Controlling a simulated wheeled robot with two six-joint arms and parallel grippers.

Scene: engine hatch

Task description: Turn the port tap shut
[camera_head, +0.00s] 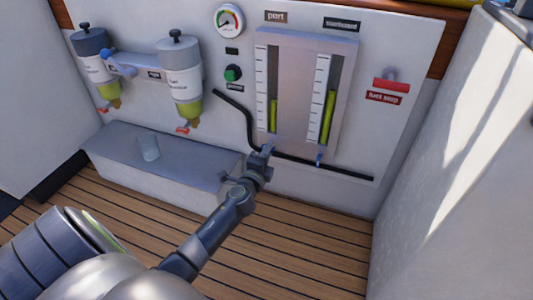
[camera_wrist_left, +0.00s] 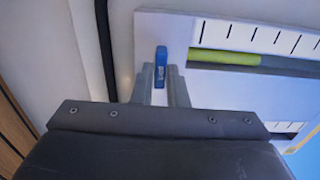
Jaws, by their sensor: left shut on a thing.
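The port tap is a small blue handle (camera_wrist_left: 161,66) at the lower end of the port sight gauge. In the left wrist view it sits between my left gripper's fingers (camera_wrist_left: 162,78), which are shut on it. In the head view my left gripper (camera_head: 267,149) reaches the bottom of the port gauge (camera_head: 273,115) and hides the tap. The port gauge holds yellow-green liquid in its lower part. The starboard tap (camera_head: 319,159) is a small blue handle hanging below the starboard gauge (camera_head: 328,115). My right gripper is not in view.
A black hose (camera_head: 240,108) runs down beside the gauge board and along below it. Two filters (camera_head: 181,82) with red taps hang at the left. A grey box (camera_head: 190,170) with a cup (camera_head: 148,146) stands below. A red fuel stop handle (camera_head: 391,86) is at right.

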